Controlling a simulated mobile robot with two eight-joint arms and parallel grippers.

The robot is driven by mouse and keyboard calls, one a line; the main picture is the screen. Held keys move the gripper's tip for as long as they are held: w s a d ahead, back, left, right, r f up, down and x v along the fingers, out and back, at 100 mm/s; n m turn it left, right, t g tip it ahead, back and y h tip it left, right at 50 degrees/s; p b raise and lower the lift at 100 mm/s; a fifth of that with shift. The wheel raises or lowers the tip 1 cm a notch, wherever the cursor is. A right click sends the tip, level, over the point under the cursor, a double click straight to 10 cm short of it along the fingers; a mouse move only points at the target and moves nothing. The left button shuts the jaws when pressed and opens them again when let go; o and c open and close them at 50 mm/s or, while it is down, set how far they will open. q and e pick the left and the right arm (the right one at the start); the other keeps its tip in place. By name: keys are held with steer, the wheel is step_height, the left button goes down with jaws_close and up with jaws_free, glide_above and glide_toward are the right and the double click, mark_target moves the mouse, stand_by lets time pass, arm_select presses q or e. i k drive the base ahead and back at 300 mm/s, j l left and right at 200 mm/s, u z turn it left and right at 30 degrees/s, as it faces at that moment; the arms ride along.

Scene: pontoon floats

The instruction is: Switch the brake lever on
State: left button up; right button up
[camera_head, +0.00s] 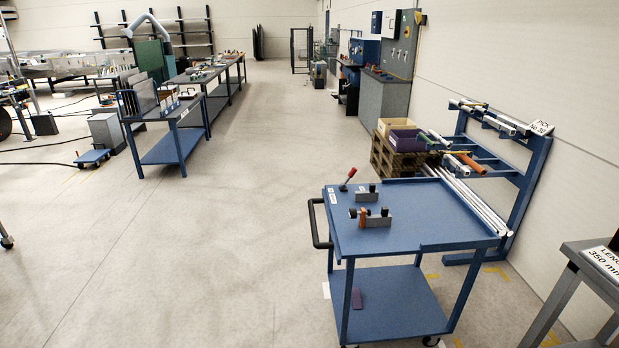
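A small lever with a red grip (350,174) stands at the back left corner of the blue cart (440,205), near the black push handle. It tilts up and to the right from a dark base. It is small in this view, and I cannot tell its switch position. I take it to be the brake lever. Neither of my grippers shows in the head view.
Two grey blocks with dark knobs, one behind (367,196) and one in front (376,220), sit on the cart top. A blue rack (530,180) with tubes stands behind. A grey table (570,290) is at the right edge. Floor left of the cart is clear.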

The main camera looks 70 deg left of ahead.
mark_target(351, 173)
steer(key=u, duration=2.2)
steer(key=i+j+z, duration=0.2)
steer(key=z, duration=0.2)
steer(key=i+j+z, duration=0.5)
steer(key=j, duration=0.2)
steer(key=i+j+z, duration=0.1)
steer(key=i+j, duration=0.3)
steer(key=j, duration=0.2)
steer(key=i+j, duration=0.15)
steer(key=j, duration=0.2)
steer(key=i+j, duration=0.35)
steer(key=j, duration=0.3)
steer(key=i+j+z, duration=0.1)
steer(key=j, duration=0.25)
steer(key=i+j, duration=0.55)
steer(key=i, duration=0.15)
